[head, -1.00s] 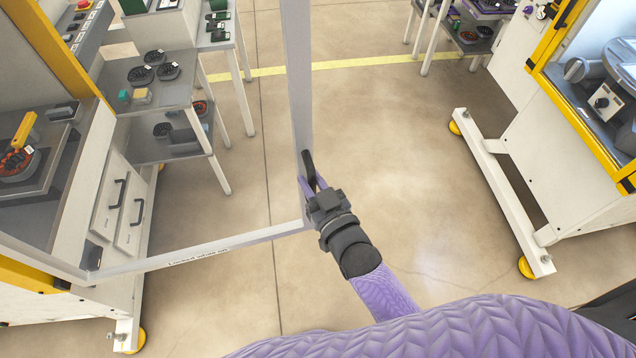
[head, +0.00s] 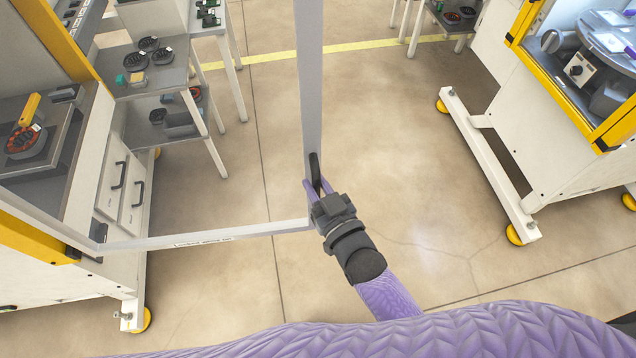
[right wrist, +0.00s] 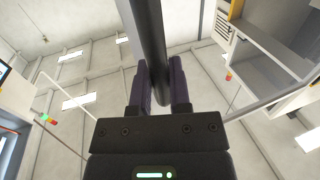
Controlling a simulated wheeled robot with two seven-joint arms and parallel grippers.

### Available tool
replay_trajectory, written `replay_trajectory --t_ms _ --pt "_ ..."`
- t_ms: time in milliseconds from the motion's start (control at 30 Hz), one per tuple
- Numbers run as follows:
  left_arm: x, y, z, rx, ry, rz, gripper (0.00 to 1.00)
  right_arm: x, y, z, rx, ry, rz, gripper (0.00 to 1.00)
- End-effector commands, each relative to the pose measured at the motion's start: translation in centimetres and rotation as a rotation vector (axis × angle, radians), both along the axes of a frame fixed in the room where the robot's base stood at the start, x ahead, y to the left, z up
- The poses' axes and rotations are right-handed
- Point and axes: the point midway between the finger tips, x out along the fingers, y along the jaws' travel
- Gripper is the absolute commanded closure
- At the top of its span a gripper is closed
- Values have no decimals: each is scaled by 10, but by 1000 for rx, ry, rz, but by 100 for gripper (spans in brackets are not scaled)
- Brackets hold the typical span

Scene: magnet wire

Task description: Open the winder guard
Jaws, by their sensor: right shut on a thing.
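The winder guard (head: 309,75) is a clear door in a pale grey frame. It stands swung out from the yellow-edged winder cabinet (head: 60,40) at the left, with its lower rail (head: 215,236) reaching over open floor. A black bar handle (head: 315,168) is on the guard's free upright. My right gripper (head: 318,188) is at this handle. In the right wrist view its purple fingers (right wrist: 160,85) are closed on both sides of the black handle (right wrist: 150,40). Inside the winder, a spool with red winding (head: 24,141) and a yellow arm shows. My left gripper is not in view.
A grey shelf cart (head: 145,82) with black spools stands behind the guard at the left. Another yellow-edged machine (head: 560,130) with a white footed base (head: 490,165) stands at the right. The floor between them is clear.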

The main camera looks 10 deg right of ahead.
Motion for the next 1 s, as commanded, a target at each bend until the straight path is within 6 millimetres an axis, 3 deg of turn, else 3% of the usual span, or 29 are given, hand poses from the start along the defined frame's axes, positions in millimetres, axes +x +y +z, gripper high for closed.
replay_trajectory --t_ms 33,67,200,567,833,1000 --pt "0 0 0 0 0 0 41 0 1 0 0 -1 1 100" --pt "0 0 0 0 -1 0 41 0 1 0 0 -1 1 73" --pt "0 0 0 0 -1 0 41 0 0 0 0 -1 1 44" --pt "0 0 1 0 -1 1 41 -8 -3 0 0 2 0 44" --pt "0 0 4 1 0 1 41 -66 -23 -1 -1 4 1 44" --pt "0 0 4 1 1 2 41 -90 -32 -1 -1 2 1 44"
